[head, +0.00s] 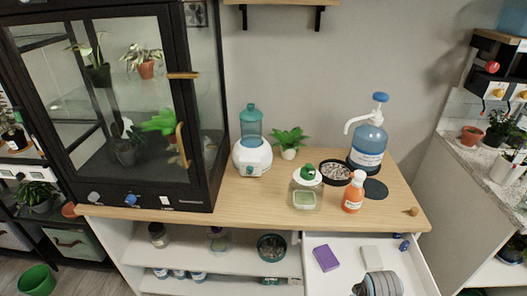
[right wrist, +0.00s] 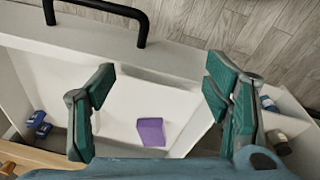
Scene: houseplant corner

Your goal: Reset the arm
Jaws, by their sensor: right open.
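My right arm (head: 380,284) shows at the bottom edge of the head view, over the open white drawer (head: 345,279). Its fingertips cannot be made out there. In the right wrist view my right gripper (right wrist: 160,84) is open, with its two green-padded fingers wide apart and nothing between them. The drawer's white floor (right wrist: 122,110) lies below the fingers. A purple block (right wrist: 151,132) lies in the drawer, apart from the fingers; it also shows in the head view (head: 326,258). My left gripper is in neither view.
The drawer's black handle (right wrist: 97,10) is at the top of the right wrist view. A pale block (head: 370,253) and blue items (head: 403,243) lie in the drawer. On the wooden counter (head: 235,207) stand a glass cabinet (head: 120,110), an orange bottle (head: 353,193) and a pump bottle (head: 368,145).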

